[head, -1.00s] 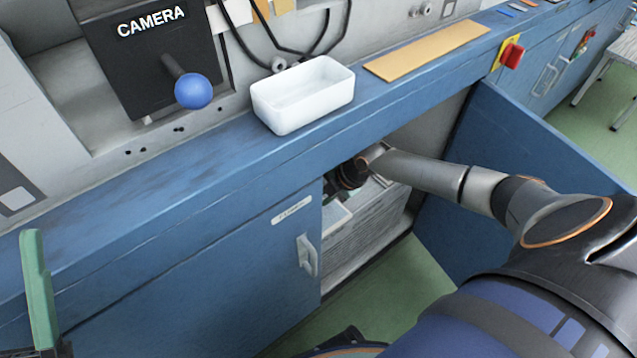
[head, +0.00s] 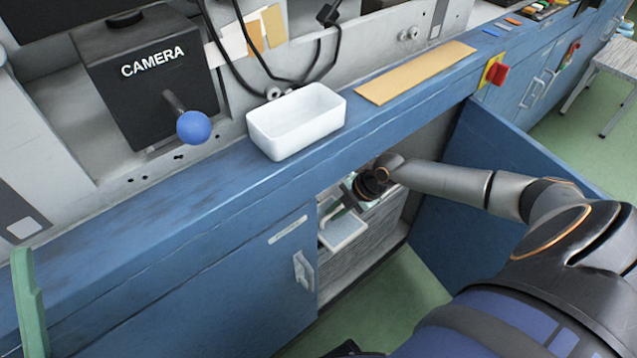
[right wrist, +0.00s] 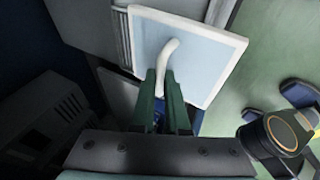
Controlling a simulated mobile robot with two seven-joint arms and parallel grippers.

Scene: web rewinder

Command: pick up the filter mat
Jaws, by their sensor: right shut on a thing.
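The filter mat (head: 345,231) is a pale flat panel with a white rim, in the open cabinet bay under the blue ledge. It fills the upper middle of the right wrist view (right wrist: 202,62), where a pale curved handle stands on its face. My right gripper (right wrist: 160,80) is shut on this handle with its green fingers. In the head view the right gripper (head: 350,198) reaches into the bay above the mat, partly hidden by its own wrist. Only one green finger of my left gripper (head: 28,300) shows at the left edge, away from the mat.
A closed blue door (head: 210,300) is left of the bay. A white bin (head: 297,122) and a tan board (head: 415,72) lie on the ledge above. Green floor is free below.

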